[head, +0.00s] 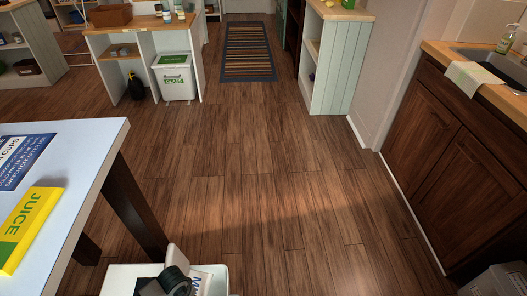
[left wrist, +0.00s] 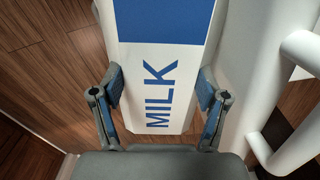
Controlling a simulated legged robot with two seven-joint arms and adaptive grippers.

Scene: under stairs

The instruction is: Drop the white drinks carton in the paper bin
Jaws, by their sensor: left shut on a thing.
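The white drinks carton (left wrist: 155,35) has a blue panel and the word MILK. My left gripper (left wrist: 160,85) has a blue-padded finger on each side of it and is shut on it. In the head view the left gripper (head: 176,278) is at the bottom edge, with part of the carton (head: 214,278) showing beside it. A white tray-like shape (head: 118,276) lies around them. The only bin I can read is a white one with a green GLASS label (head: 173,83). I cannot make out a paper bin. My right gripper is not in view.
A pale table (head: 75,185) at left bears a yellow and green JUICE carton (head: 25,228) and a blue printed sheet (head: 20,160). A dark sink cabinet (head: 440,150) stands at right, with a grey box (head: 497,281) below. The wooden floor ahead is clear up to a striped rug (head: 249,50).

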